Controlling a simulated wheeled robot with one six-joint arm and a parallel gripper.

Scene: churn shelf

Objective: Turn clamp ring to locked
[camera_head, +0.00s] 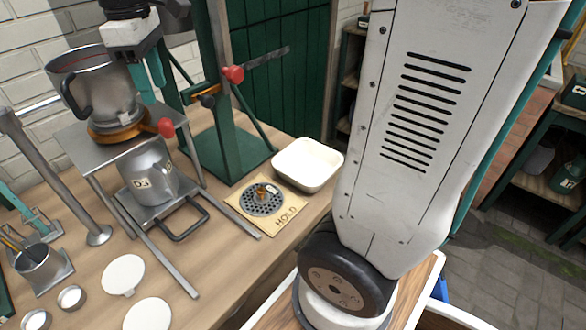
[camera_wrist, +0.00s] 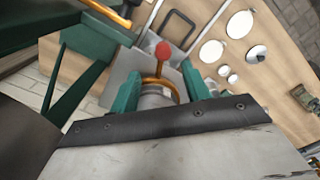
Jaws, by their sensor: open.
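The clamp ring (camera_head: 118,134) is an orange-brown collar under a steel pot (camera_head: 105,95) on a raised metal stand. Its lever ends in a red knob (camera_head: 166,127) that points right in the head view. In the wrist view the orange ring (camera_wrist: 172,88) and its red knob (camera_wrist: 163,51) lie ahead of and between my fingers. My gripper (camera_wrist: 160,88) is open, with teal fingers either side of the ring area. It also shows in the head view (camera_head: 150,85), at the pot's right side above the ring. I cannot tell whether the fingers touch anything.
A steel jug (camera_head: 148,172) marked D3 stands under the stand (camera_head: 75,138). A green press frame (camera_head: 222,140) with a red-knobbed lever rises behind. A HOLD plate (camera_head: 286,217) and white tray (camera_head: 308,160) are to the right. White discs (camera_head: 124,274) lie in front.

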